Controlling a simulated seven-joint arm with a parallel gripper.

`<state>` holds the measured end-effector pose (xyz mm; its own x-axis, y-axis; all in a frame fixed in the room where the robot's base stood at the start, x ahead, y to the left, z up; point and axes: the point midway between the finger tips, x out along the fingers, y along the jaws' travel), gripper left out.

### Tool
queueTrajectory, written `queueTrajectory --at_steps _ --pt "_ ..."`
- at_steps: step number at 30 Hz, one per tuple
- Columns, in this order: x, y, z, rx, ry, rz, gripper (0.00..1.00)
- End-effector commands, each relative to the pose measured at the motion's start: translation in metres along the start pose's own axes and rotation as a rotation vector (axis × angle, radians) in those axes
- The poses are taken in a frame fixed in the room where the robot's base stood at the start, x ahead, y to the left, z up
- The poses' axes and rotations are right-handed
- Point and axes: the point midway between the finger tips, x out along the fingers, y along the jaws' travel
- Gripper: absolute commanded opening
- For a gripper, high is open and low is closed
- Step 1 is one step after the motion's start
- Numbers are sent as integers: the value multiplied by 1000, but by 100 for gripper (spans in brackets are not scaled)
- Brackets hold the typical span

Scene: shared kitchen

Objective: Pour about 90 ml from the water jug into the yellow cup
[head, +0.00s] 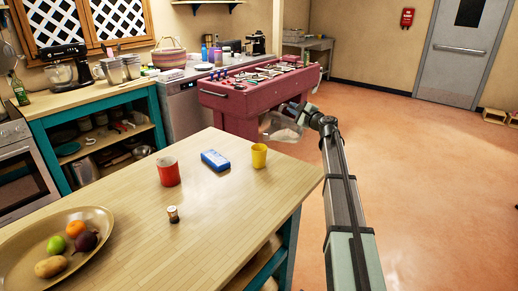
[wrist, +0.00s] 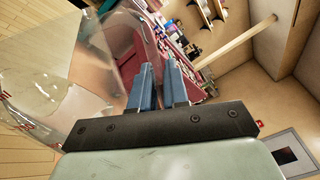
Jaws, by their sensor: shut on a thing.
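The yellow cup (head: 259,157) stands upright near the right end of the wooden table; its inside is hard to see. The clear water jug (head: 282,131) is up in the air beyond the table's far right edge, behind and to the right of the cup. My gripper (head: 298,112) is shut on the jug at its right side. In the wrist view my gripper's blue fingers (wrist: 162,85) are close together, and the transparent jug (wrist: 60,75) fills the left. The jug's water level and exact tilt are hard to tell.
The table (head: 225,222) also bears a red cup (head: 169,172), a blue box (head: 215,160), a small brown-and-white jar (head: 173,214) and a fruit tray (head: 22,255).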

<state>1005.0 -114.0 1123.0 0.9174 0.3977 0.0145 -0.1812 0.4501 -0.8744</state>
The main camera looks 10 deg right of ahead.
Motion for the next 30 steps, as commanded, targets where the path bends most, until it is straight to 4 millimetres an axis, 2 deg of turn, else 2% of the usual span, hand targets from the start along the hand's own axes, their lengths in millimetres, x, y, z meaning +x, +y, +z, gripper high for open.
queueTrajectory --at_steps 18,30 --pt "0 -6 17 -98 -1 -2 0" --pt "0 -7 20 -119 -2 -3 0"
